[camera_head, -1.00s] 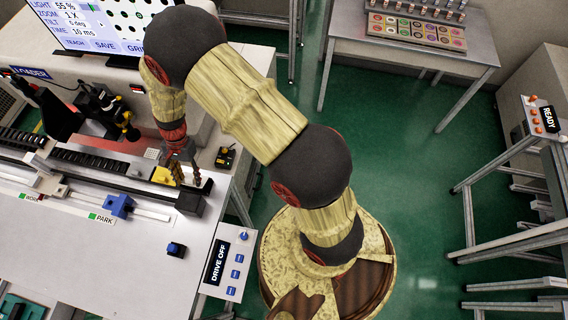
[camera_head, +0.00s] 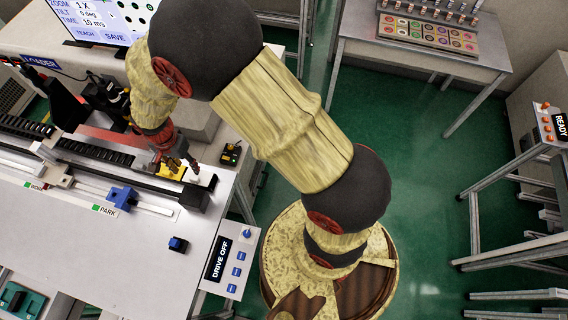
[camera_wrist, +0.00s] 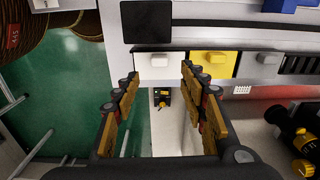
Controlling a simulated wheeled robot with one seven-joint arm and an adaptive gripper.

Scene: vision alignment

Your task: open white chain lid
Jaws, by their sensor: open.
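The white chain lid (camera_wrist: 152,70) lies in the wrist view beside a yellow lid, with a small pale knob on its face. It appears to lie flat in line with the track. In the head view it is a small white patch (camera_head: 206,181) beside the black end block. My gripper (camera_wrist: 160,74) is open and empty, with its fingertips on either side of the white lid in the picture. I cannot tell how high they are above it. In the head view my gripper (camera_head: 178,162) is over the yellow lid, just left of the white one.
The yellow lid (camera_wrist: 211,70) and a black end block (camera_wrist: 146,22) adjoin the white lid. Black chain links (camera_wrist: 299,65) run to the right. A blue block (camera_head: 122,197) stands on the rail.

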